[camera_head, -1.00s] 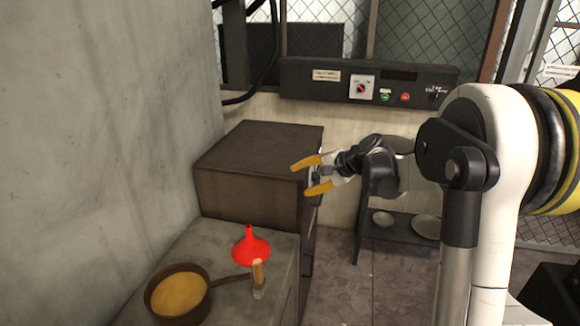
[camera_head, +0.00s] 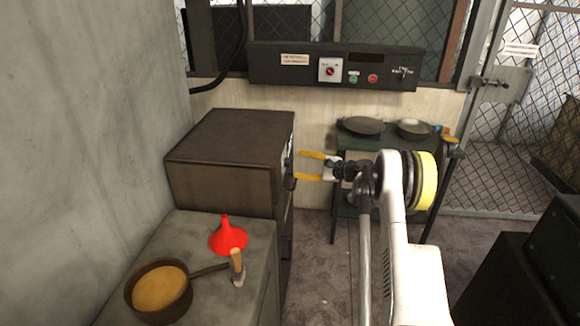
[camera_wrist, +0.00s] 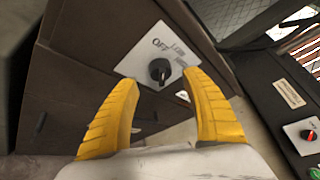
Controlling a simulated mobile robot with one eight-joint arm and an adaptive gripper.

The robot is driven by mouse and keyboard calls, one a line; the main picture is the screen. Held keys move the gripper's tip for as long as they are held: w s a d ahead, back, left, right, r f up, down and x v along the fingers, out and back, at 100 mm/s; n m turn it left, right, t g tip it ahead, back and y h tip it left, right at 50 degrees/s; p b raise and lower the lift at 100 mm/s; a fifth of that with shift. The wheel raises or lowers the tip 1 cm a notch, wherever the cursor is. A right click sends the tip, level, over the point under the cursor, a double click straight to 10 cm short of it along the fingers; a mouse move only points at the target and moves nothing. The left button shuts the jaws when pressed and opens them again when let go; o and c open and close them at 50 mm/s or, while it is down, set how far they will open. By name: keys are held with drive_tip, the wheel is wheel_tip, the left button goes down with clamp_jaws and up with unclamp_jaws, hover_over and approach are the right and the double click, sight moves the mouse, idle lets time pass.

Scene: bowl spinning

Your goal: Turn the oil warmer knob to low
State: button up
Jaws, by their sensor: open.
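The oil warmer (camera_head: 228,145) is a dark brown box at the left of the head view, its control face turned right. In the wrist view its black knob (camera_wrist: 159,71) sits on a white plate (camera_wrist: 140,60) marked OFF and LOW. I cannot tell clearly which mark the knob points at. My gripper (camera_head: 306,166) has yellow fingers and is beside the warmer's right face, pointing toward it. In the wrist view the open fingers (camera_wrist: 160,82) frame the knob from either side, with nothing held. Contact with the knob is not visible.
A red funnel (camera_head: 228,238), a pan (camera_head: 168,307) and a wooden-handled tool (camera_head: 237,266) are on the counter in front. A wall panel (camera_head: 435,66) with a red-marked switch (camera_head: 330,71) is behind. A dark stand (camera_head: 340,142) with dishes is right of the warmer.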

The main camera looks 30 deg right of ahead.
sight(290, 164)
drive_tip(key=b+x, duration=0.1)
drive_tip(key=x, duration=0.4)
drive_tip(key=shift+c, duration=0.5)
drive_tip(key=c, duration=1.1)
